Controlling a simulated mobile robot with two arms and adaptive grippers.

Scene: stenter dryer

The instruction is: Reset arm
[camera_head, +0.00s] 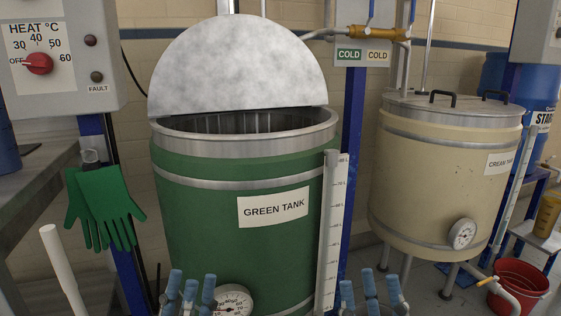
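My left gripper (191,287) shows at the bottom edge, left of centre, in front of the green tank (210,235). Its blue-tipped fingers point up and stand apart, with nothing between them. My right gripper (370,290) shows at the bottom edge, right of centre, below the gap between the green tank and the cream tank (425,178). Its blue-tipped fingers also point up, apart and empty. The lower parts of both grippers are cut off by the frame.
The green tank's half lid (238,68) stands raised. A dial gauge (232,301) sits right beside my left gripper. A level scale (331,235) stands between the grippers. Green gloves (103,207) hang at left. A red bucket (518,286) stands at lower right.

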